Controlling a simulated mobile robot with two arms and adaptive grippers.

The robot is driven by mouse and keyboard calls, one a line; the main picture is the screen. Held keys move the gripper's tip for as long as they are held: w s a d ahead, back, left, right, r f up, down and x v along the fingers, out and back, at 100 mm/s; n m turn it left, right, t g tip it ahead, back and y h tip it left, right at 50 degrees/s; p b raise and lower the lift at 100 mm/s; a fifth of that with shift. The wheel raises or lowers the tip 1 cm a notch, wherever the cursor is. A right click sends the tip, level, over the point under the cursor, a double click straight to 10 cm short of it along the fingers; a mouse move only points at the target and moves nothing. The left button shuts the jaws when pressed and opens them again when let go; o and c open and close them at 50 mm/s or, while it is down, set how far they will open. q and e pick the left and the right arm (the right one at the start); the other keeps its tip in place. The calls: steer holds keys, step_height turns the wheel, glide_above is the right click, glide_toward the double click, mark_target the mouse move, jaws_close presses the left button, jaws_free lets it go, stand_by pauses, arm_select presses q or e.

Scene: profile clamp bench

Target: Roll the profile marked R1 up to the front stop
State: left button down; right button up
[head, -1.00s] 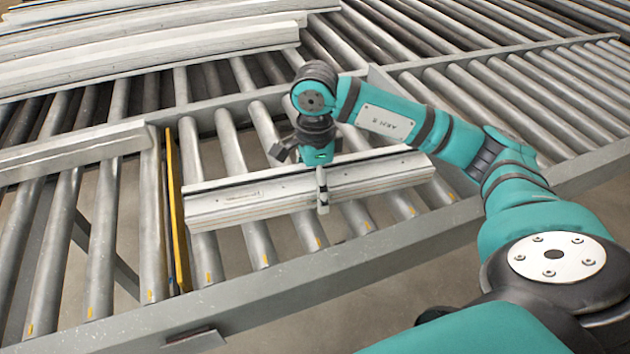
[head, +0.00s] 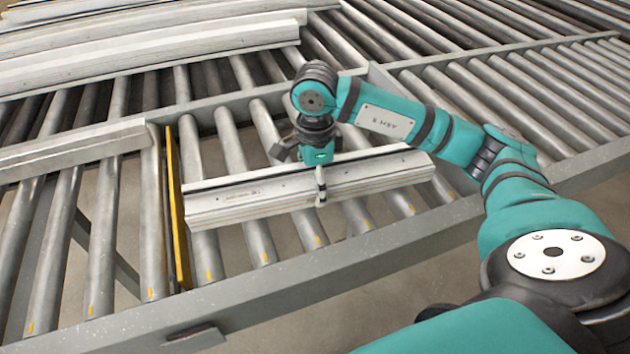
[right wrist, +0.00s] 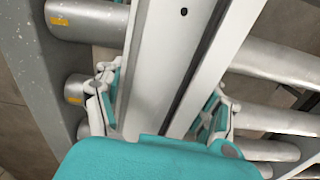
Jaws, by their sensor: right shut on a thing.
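A long pale metal profile (head: 265,196) lies across the rollers in the head view. Small dark marking on its side is too small to read, so I cannot confirm R1. My right gripper (head: 318,182) is shut on this profile, right of its middle. In the right wrist view, the fingers of the right gripper (right wrist: 160,105) sit on both sides of the profile (right wrist: 165,60). A yellow upright strip (head: 178,215), perhaps the stop, stands between rollers close by the profile's left end. I cannot tell whether they touch. My left gripper is not in view.
Another pale profile (head: 70,152) lies left of the yellow strip. Several long profiles (head: 150,45) lie at the back left. A grey side rail (head: 300,278) borders the rollers in front. Bare rollers (head: 480,85) stretch to the right.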

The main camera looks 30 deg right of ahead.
steer(key=shift+n+b, duration=0.45)
steer(key=shift+n, duration=0.15)
stand_by(0.4)
steer(key=o, duration=1.8)
steer(key=shift+o, duration=0.2)
steer(key=shift+r, duration=0.1)
step_height(320, 180, up, 12)
